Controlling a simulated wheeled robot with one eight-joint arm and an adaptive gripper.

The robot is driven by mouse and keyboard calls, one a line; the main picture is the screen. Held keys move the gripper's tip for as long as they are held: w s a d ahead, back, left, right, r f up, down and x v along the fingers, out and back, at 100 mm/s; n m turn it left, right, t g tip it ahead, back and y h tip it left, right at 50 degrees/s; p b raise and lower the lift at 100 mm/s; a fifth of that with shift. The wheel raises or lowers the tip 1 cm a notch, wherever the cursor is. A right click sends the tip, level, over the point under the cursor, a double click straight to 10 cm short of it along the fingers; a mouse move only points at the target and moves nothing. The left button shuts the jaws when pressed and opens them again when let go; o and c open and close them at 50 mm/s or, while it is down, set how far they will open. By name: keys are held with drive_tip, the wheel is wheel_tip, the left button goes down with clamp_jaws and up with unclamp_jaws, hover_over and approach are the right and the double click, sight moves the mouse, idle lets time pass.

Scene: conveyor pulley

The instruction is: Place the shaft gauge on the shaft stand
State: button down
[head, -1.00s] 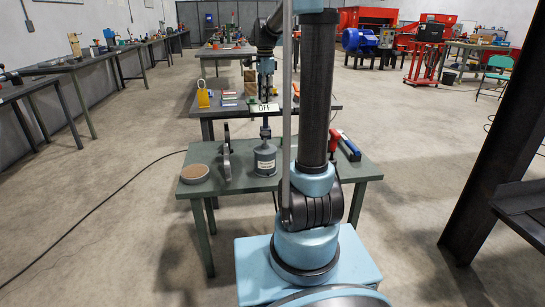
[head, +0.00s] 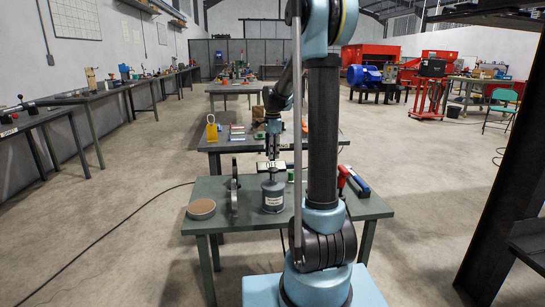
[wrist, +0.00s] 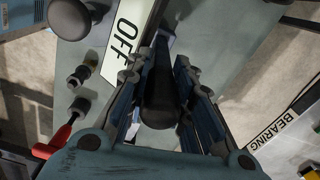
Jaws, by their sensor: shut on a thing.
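My gripper (head: 272,152) is above the green front table and points down. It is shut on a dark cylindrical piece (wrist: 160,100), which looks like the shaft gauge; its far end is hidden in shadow. A white plate lettered OFF (wrist: 126,42) lies beyond the fingers in the wrist view. In the head view the plate (head: 271,167) shows just above a grey labelled cylinder (head: 273,197). Whether the held piece touches this cylinder I cannot tell. I cannot tell for sure which object is the shaft stand.
On the front table (head: 300,212) are a round disc (head: 201,209) and an upright dark plate (head: 234,195) left of the cylinder. A red-handled tool (head: 344,181) lies to the right. A second table (head: 225,146) behind holds a yellow piece (head: 212,128). Open floor lies left.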

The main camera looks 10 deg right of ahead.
drive_tip(key=shift+f, duration=0.65)
drive_tip(key=c, duration=1.4)
unclamp_jaws()
drive_tip(key=shift+r, duration=0.1)
